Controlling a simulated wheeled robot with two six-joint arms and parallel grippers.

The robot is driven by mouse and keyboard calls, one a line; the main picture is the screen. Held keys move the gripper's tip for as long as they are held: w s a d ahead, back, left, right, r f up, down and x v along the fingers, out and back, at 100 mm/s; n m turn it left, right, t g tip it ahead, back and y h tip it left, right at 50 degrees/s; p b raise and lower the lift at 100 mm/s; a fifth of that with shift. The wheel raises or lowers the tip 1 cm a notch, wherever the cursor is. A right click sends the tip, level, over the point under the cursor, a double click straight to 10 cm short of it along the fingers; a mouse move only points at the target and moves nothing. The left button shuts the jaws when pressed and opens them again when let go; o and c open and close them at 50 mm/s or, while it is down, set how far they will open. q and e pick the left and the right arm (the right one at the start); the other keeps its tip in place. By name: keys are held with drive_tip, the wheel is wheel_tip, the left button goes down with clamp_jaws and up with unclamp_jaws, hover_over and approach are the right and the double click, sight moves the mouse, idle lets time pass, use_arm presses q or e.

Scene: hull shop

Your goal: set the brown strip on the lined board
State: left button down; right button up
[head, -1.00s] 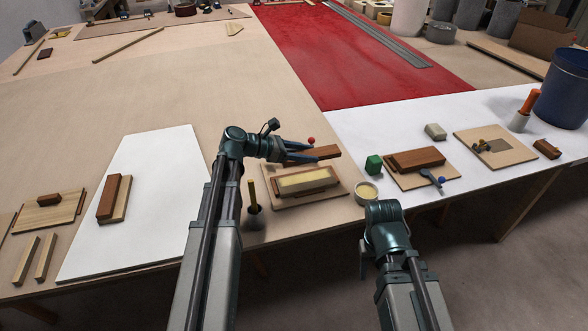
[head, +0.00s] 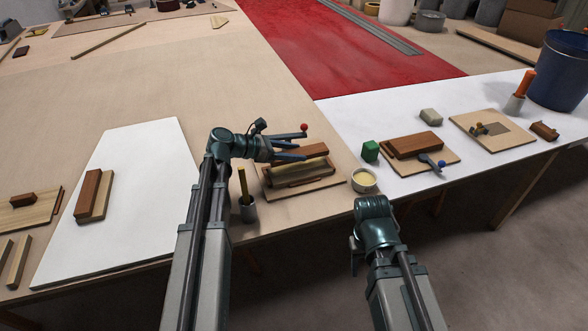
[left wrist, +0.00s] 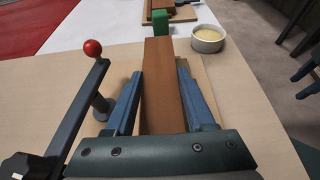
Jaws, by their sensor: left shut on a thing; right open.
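My left gripper (head: 304,146) is shut on the brown strip (head: 313,150). In the left wrist view the brown strip (left wrist: 160,75) runs lengthwise between the two blue fingers (left wrist: 160,95). The strip is just above or behind a pale block (head: 300,170) on a wooden board (head: 338,178). I cannot tell whether the strip touches the block. I see no lines on this board; much of it is covered. My right gripper is hidden below its wrist in the head view.
A red-balled lever (head: 304,127) stands close beside the left gripper. A pale-filled bowl (head: 364,184) and green block (head: 370,151) lie to the right. A cup with a yellow stick (head: 247,213) stands at the near edge. White panel (head: 135,215) has free room.

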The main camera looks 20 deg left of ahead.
sight(294, 167)
use_arm(q)
drive_tip(key=shift+f, duration=0.1)
wheel_tip(294, 167, down, 4)
drive_tip(key=b, duration=0.3)
drive_tip(key=shift+r, duration=0.25)
drive_tip(key=shift+b, duration=0.3)
drive_tip(key=shift+f, duration=0.15)
drive_tip(key=shift+c, duration=1.3)
unclamp_jaws()
